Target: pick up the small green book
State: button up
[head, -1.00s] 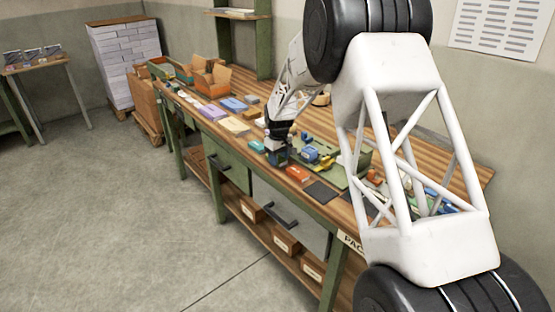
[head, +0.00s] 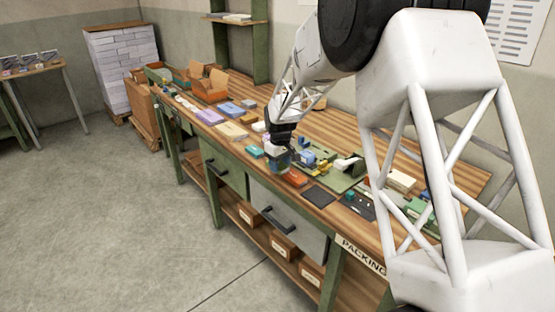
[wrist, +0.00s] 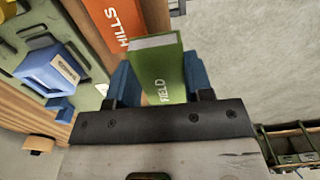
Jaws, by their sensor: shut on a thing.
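The small green book (wrist: 160,85), with "FIELD" in white on its cover, stands between the two blue fingers of my gripper (wrist: 158,78) in the wrist view. The fingers are shut on its two sides, and its pale page edge faces up in the picture. In the head view my gripper (head: 279,160) is over the front part of the workbench, near the orange book (head: 296,179). The green book is too small and covered there to make out clearly. I cannot tell whether it touches the bench.
The orange "HILLS" book (wrist: 112,20) lies close to the left of the green book in the wrist view. A blue device (wrist: 50,72) is further left. In the head view a teal book (head: 253,151) and a dark mat (head: 320,196) lie nearby. Open floor (head: 120,220) is in front.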

jog(key=s+d, duration=0.2)
jog(key=s, duration=0.6)
jog(key=shift+s+d+r, duration=0.2)
jog(key=shift+r, duration=0.2)
jog(key=shift+w, duration=0.1)
